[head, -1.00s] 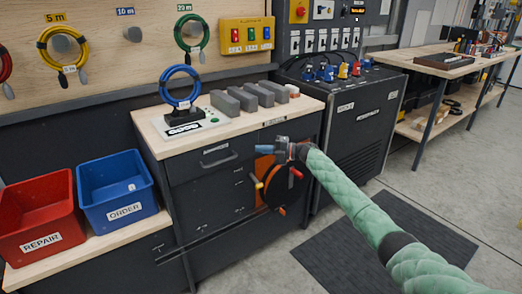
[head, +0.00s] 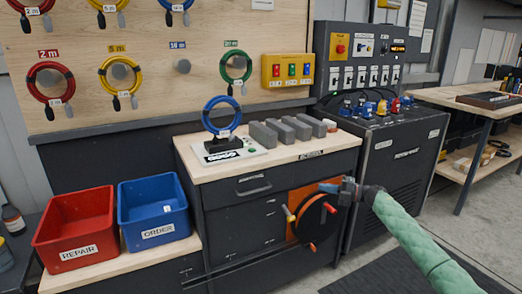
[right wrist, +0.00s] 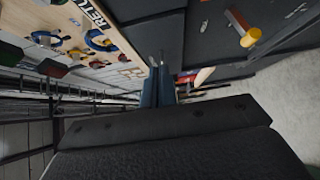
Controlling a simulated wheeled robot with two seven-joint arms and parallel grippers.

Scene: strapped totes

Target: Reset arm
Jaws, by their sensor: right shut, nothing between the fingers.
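My right gripper (head: 330,187) is in the head view, in front of the drawer cabinet, close to the round black reel (head: 312,217) with coloured handles on an orange plate. Its fingers are shut and empty. In the right wrist view the two blue fingers (right wrist: 158,86) lie together with nothing between them. My right arm, in a green quilted sleeve, comes in from the lower right. I cannot tell from the head view whether the gripper touches the reel. My left gripper is not in view.
A blue cable coil (head: 222,116) stands on the cabinet top (head: 290,152) beside several grey blocks. A red bin (head: 75,228) and a blue bin (head: 153,207) stand at left. A dark machine (head: 395,155) stands right of the cabinet. Cable coils hang on the wooden board (head: 215,50).

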